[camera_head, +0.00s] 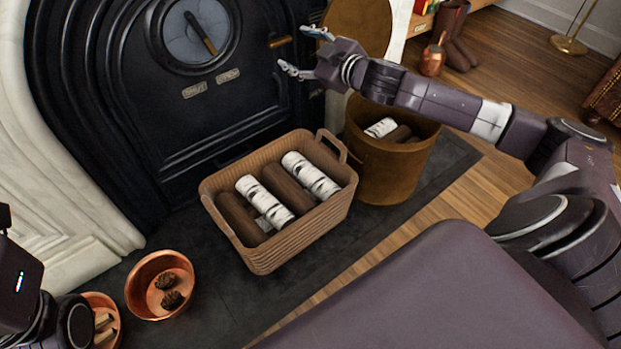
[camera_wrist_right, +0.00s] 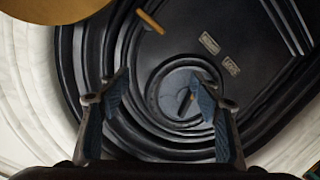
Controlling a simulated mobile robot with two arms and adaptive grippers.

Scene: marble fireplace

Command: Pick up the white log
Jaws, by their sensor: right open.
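Two white birch logs with dark marks lie in a woven basket (camera_head: 296,238): one left of centre (camera_head: 264,200) and one farther right (camera_head: 311,175). Brown logs lie beside them (camera_head: 240,215). Another white log (camera_head: 381,127) lies in the tan bucket to the right. My right gripper (camera_head: 291,48) is open and empty, raised in front of the black fireplace door, above and behind the basket in the picture. In the right wrist view its fingers (camera_wrist_right: 158,110) are spread, with no log between them. At the left edge part of my left arm shows, but not its fingers.
The black fireplace door (camera_head: 130,90) has a brass handle (camera_head: 280,42) and round window. The tan bucket (camera_head: 395,165) stands close right of the basket. A copper bowl (camera_head: 140,285) with pinecones stands lower left.

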